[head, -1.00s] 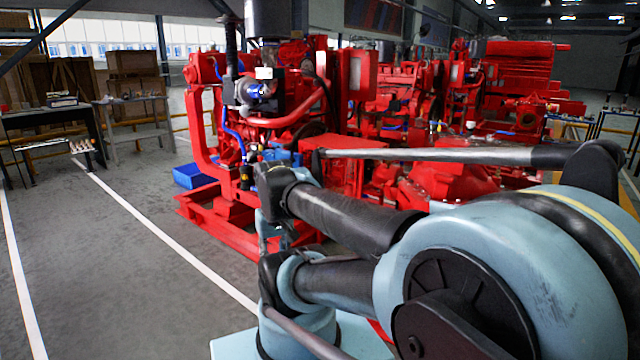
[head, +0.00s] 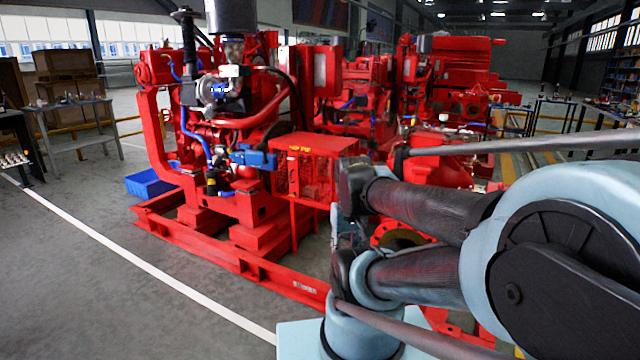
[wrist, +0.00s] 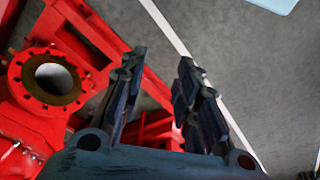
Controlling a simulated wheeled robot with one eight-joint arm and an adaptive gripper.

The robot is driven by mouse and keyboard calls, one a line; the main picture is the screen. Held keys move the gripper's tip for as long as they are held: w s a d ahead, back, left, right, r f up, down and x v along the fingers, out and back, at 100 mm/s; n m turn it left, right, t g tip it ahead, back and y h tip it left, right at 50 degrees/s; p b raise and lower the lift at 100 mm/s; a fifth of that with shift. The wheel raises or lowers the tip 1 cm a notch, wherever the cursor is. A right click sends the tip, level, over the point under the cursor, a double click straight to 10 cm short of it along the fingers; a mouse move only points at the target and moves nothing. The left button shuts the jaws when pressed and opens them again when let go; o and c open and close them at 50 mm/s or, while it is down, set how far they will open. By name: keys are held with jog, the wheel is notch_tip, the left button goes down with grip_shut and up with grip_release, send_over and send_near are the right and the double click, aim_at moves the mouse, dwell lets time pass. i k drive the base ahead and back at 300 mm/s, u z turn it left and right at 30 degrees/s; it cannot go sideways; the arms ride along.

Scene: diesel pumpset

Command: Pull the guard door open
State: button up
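A red box-shaped guard with mesh sides (head: 310,172) stands on the red pumpset frame, just right of the blue part on the engine. I take it to be the guard with the door. The door's handle and edges are too small to make out. In the wrist view my gripper (wrist: 157,85) has its two dark fingers apart, with nothing between them. It points down over the red base frame and the floor. In the head view my arm stands to the right of the guard, its lower links in front of the pump, and hides the gripper's fingertips.
A red pump flange (wrist: 50,82) lies close left of my gripper in the wrist view. The red base frame (head: 235,258) runs along the floor. A blue bin (head: 150,185) sits by the engine. Grey floor (head: 90,270) is clear at the left.

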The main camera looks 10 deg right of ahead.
aim_at(294, 181)
jog(key=k, duration=0.6)
jog(key=u, duration=0.6)
jog(key=i, duration=1.55)
jog(key=z, duration=0.15)
